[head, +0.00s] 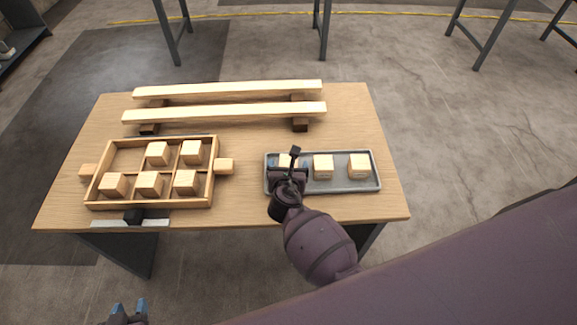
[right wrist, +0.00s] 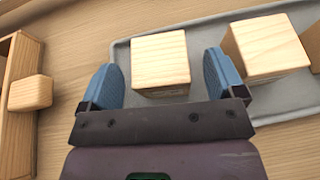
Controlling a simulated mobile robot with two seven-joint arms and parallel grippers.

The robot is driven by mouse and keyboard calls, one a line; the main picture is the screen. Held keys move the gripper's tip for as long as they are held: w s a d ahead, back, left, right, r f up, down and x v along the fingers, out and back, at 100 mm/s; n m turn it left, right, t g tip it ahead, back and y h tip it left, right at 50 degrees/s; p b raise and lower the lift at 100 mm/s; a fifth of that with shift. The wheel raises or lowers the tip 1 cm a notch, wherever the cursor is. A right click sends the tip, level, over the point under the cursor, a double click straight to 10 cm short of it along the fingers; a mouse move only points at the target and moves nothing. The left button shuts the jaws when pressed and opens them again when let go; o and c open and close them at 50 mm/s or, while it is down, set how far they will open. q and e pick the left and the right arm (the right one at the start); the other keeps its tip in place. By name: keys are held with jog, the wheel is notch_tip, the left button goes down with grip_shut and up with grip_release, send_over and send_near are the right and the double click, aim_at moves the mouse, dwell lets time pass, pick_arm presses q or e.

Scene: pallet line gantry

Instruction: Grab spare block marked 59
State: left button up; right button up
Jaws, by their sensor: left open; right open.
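A grey metal tray (head: 343,187) on the right of the table holds three pale wooden blocks in a row: a left block (right wrist: 160,62), a middle block (head: 323,166) and a right block (head: 359,165). No number is readable on any of them, so I cannot tell which is 59. My right gripper (head: 289,176) is over the left block and partly hides it in the head view. In the right wrist view its blue fingers (right wrist: 163,82) are open, one on each side of that block's near part. My left gripper (head: 128,311) is open and empty, off the table's front.
A wooden crate (head: 150,205) with side handles holds several blocks; its back-left compartment is empty. Two long wooden bars (head: 228,90) (head: 225,112) lie on dark supports at the back. A dark item on a pale strip (head: 105,223) sits at the front edge.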

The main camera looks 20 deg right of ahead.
jog(key=c, duration=1)
